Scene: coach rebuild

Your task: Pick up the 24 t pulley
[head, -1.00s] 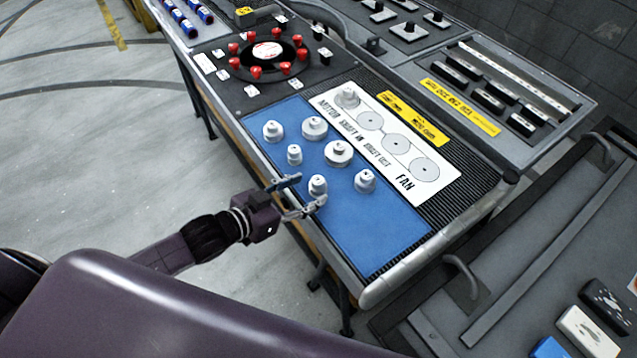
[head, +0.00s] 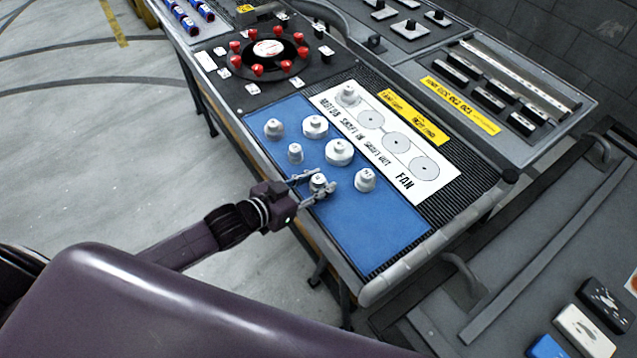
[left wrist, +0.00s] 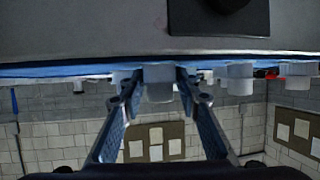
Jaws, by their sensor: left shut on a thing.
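Several silver-white pulleys stand on a blue mat (head: 375,235). My left gripper (head: 320,186) is shut on the pulley nearest the mat's front edge (head: 318,181). The held pulley also shows in the left wrist view (left wrist: 159,82), between the two fingers (left wrist: 158,90). It appears to be still at mat level. Other pulleys stand around it: one just right (head: 365,180), a wide one behind (head: 339,152), a small one (head: 295,153), and two farther back (head: 274,128) (head: 315,126). Tooth markings are too small to read, so I cannot tell which is 24 t. My right gripper is out of view.
A white diagram board (head: 435,185) with printed circles lies behind the mat, with one pulley (head: 348,95) on it. A round black plate with red knobs (head: 266,56) is at the far left. The mat's near right part is clear. A grey rail edges the bench.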

